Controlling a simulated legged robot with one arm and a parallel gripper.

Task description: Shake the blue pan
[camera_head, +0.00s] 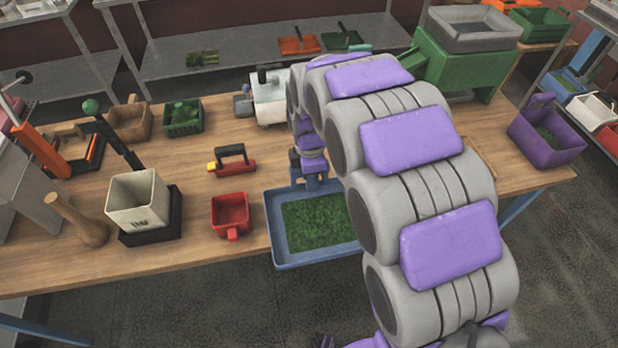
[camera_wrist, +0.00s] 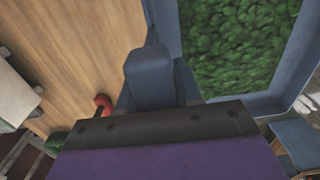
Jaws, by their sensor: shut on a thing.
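The blue pan (camera_head: 318,256) is a shallow rectangular tray holding green leafy-looking bits, at the front edge of the wooden table in the head view. Its front side appears to reach past the table edge. My gripper (camera_head: 311,181) is at the pan's back rim, shut on the pan. My arm hides the pan's right part. In the wrist view, the pan's blue rim (camera_wrist: 176,40) and green contents fill the upper right, and a blue-grey block stands right before the gripper. The exact finger contact is hidden.
Further left are a white container (camera_head: 138,200) on a black base and a wooden pestle-like piece (camera_head: 80,222). A green machine (camera_head: 455,62) and a purple bin (camera_head: 545,140) stand right.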

